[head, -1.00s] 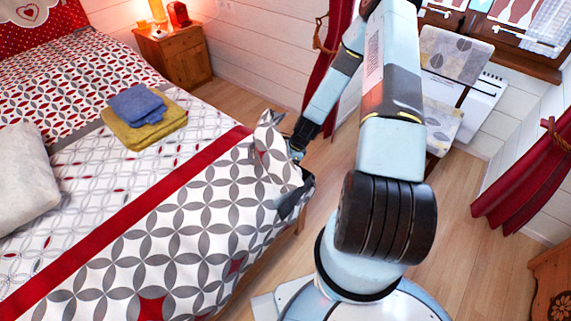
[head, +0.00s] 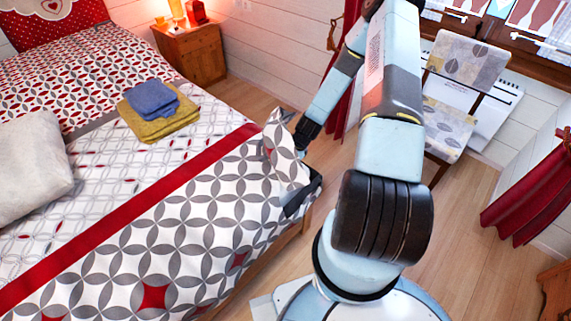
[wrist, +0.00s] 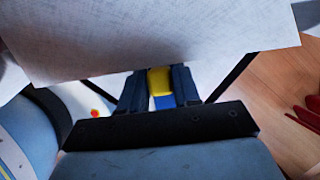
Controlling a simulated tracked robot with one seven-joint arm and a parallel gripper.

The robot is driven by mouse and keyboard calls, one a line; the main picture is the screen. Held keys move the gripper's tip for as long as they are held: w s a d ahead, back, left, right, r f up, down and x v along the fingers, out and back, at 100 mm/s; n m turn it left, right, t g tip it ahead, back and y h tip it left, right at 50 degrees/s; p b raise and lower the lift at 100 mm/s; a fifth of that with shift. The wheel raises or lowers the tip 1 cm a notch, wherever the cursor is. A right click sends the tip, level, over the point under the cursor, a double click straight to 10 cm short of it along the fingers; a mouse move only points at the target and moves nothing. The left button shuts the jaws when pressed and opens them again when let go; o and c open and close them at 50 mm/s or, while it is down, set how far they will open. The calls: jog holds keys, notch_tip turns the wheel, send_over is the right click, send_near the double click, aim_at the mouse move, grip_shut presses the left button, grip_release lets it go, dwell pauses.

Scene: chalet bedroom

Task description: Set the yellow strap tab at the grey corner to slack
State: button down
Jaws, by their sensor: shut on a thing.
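In the wrist view the yellow strap tab (wrist: 159,81) sits between the two dark fingers of my gripper (wrist: 160,88), which are shut on it. A blue piece (wrist: 165,102) shows just below the tab. Pale fabric hangs over the top of that view and hides what lies above the tab. In the head view my gripper (head: 300,150) is at the near right corner of the bed, beside the raised flap of patterned cover (head: 281,150). A dark grey corner (head: 300,199) shows below the flap. The tab cannot be made out in the head view.
The bed carries folded blue and yellow towels (head: 151,98) and a pale cushion (head: 33,152). A wooden nightstand (head: 192,52) stands behind. A chair (head: 452,125) and a red curtain (head: 520,205) are on the right.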

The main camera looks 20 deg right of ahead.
jog(key=shift+w, duration=0.1)
jog(key=c, duration=0.9)
grip_release()
jog(key=shift+a, duration=0.1)
jog(key=shift+r, duration=0.25)
jog(key=v, duration=1.3)
jog(key=shift+d, duration=0.2)
